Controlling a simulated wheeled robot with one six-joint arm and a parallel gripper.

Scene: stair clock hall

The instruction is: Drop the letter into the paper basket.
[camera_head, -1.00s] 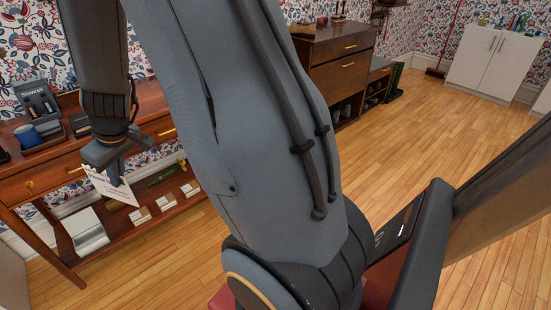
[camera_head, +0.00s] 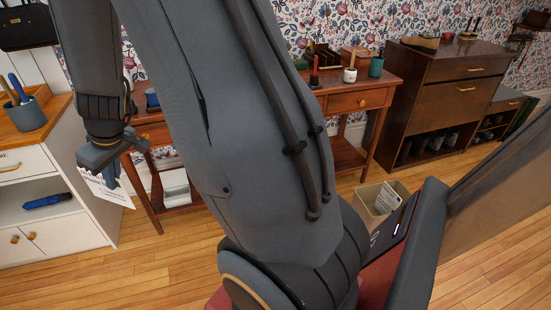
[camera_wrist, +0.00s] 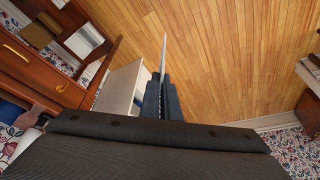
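The letter (camera_head: 112,190) is a white sheet with print, hanging below my gripper (camera_head: 108,172) at the left of the head view. My gripper is shut on it. In the wrist view the letter (camera_wrist: 163,52) shows edge-on, as a thin pale strip between the two dark fingers (camera_wrist: 162,95). A beige, open-topped basket (camera_head: 366,210) with papers in it stands on the floor right of centre in the head view. It is partly hidden behind my arm. My gripper is well to the left of the basket, apart from it.
A white cabinet (camera_head: 75,228) stands at the far left. A wooden console table (camera_head: 360,100) runs behind my arm, with a dark shoe cabinet (camera_head: 440,75) to its right. In the wrist view, a pale box-shaped thing (camera_wrist: 122,84) is beside the fingers. Wooden floor is open at the front.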

